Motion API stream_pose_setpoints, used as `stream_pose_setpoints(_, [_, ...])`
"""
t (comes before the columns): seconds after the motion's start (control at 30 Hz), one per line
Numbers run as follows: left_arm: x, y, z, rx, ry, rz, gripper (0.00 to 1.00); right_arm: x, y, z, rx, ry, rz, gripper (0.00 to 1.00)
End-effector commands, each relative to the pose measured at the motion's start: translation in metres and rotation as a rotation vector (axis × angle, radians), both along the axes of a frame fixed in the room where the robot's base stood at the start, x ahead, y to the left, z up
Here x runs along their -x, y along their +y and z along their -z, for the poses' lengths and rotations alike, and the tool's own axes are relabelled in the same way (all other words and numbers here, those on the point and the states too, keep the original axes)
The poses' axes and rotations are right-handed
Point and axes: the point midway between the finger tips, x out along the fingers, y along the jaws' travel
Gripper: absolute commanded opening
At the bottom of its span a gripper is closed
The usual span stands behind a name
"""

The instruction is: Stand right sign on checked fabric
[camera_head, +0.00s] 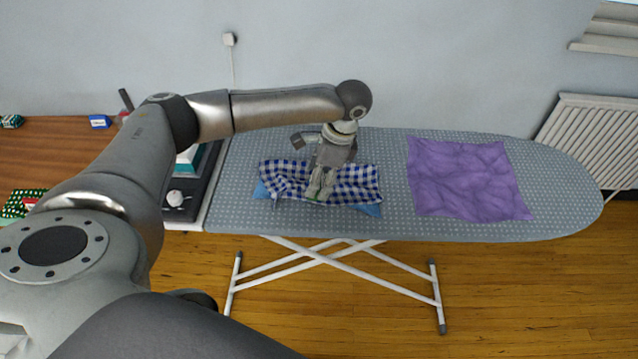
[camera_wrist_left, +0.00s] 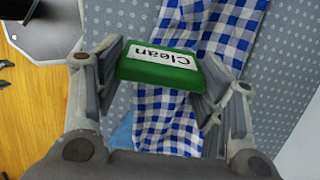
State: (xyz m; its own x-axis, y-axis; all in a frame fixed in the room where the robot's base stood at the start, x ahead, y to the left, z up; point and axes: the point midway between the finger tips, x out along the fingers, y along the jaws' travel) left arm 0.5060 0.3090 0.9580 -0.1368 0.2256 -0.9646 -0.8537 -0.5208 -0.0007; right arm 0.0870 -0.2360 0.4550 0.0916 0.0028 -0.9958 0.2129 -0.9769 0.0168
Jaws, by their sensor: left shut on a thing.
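My left gripper (camera_head: 319,192) points down over the blue and white checked fabric (camera_head: 360,180) on the ironing board. In the left wrist view the left gripper (camera_wrist_left: 165,75) is shut on a green block-like sign (camera_wrist_left: 150,74). Its white label reads "Clean", upside down in that view. The checked fabric (camera_wrist_left: 225,30) lies behind and below the sign, rumpled over a plain blue cloth (camera_head: 371,210). I cannot tell whether the sign touches the fabric. My right gripper is not in view.
A purple cloth (camera_head: 470,180) lies on the right of the ironing board (camera_head: 560,195). Bare board separates the two cloths. A wooden surface (camera_head: 60,155) at the left holds small boxes, and a dark device with a knob (camera_head: 175,198) stands beside the board.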

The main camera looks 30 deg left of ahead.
Motion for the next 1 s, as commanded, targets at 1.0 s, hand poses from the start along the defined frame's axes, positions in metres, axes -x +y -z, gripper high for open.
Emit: stream_pose_setpoints(1.0, [0.000, 0.000, 0.035, 0.000, 0.000, -0.001, 0.85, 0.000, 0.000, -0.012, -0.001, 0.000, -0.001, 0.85])
